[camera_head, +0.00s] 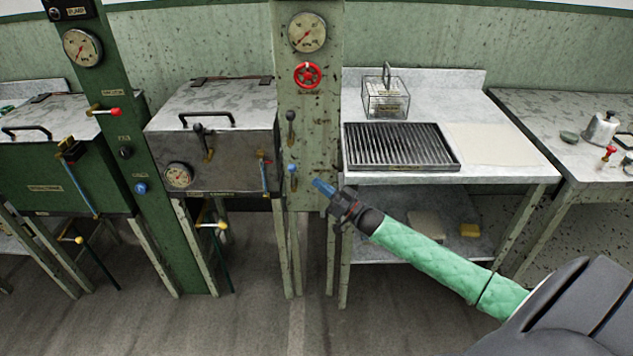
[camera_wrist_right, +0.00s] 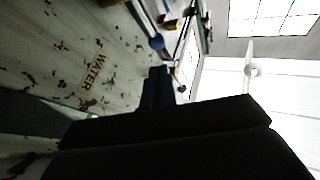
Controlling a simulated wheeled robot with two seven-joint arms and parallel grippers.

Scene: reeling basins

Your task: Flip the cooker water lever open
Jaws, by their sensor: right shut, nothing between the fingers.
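A small lever with a blue knob (camera_head: 292,168) sits low on the pale green, rust-flecked post (camera_head: 315,130), to the right of the grey metal cooker (camera_head: 225,155). My right gripper (camera_head: 322,187) is shut and empty. In the head view its blue fingertips are right of and slightly below the knob, apart from it in the picture. Whether they touch it cannot be told. My left gripper is out of view.
A red handwheel (camera_head: 307,75), a gauge (camera_head: 307,32) and a dark-knobbed lever (camera_head: 291,117) are higher on the same post. The cooker carries a gauge (camera_head: 178,175). A table (camera_head: 500,172) with a grill rack (camera_head: 400,146) stands to the right.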

